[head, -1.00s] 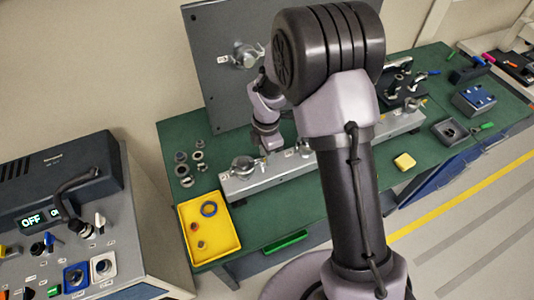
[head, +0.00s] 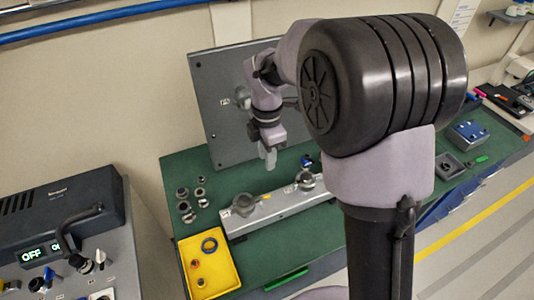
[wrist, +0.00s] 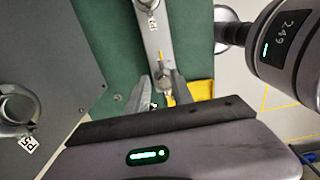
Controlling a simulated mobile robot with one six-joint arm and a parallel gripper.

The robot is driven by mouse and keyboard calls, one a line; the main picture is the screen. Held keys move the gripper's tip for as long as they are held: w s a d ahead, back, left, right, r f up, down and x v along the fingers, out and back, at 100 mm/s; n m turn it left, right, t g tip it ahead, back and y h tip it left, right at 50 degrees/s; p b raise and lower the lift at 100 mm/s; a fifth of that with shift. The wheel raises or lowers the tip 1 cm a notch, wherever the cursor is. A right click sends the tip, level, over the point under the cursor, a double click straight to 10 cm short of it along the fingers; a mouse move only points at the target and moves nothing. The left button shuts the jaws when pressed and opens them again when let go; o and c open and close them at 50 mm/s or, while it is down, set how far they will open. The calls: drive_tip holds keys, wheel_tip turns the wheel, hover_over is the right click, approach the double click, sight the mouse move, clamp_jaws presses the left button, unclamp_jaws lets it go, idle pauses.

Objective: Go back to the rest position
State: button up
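My gripper (head: 269,158) hangs in front of the upright grey panel (head: 222,125), above the back edge of the long metal rail (head: 275,208). In the wrist view my gripper (wrist: 160,92) shows two fingers spread apart with a gap between them. The gap shows only the rail and bench behind, so it is open and empty. My arm's large dark joint covers the middle right of the head view and hides part of the rail and bench.
The green bench (head: 310,232) carries a yellow tray (head: 228,270) with rings at front left. Several loose rings and fittings (head: 184,208) lie behind the tray. A control console (head: 70,225) stands at left.

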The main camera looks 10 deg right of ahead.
idle(0.3)
drive_tip(key=s+d+f+m+t+y+b, duration=0.1)
drive_tip(key=s+f+m+t+b, duration=0.2)
drive_tip(key=s+m+b, duration=0.7)
drive_tip(key=s+d+f+m+t+y+b, duration=0.1)
drive_tip(key=s+f+m+b, duration=0.3)
drive_tip(key=s+m+b, duration=0.7)
drive_tip(key=s+d+m+t, duration=0.1)
drive_tip(key=s+m, duration=0.1)
drive_tip(key=m, duration=0.2)
drive_tip(key=shift+d+f+m+t, duration=0.15)
drive_tip(key=shift+f+m+t, duration=0.2)
drive_tip(key=shift+m+t, duration=0.05)
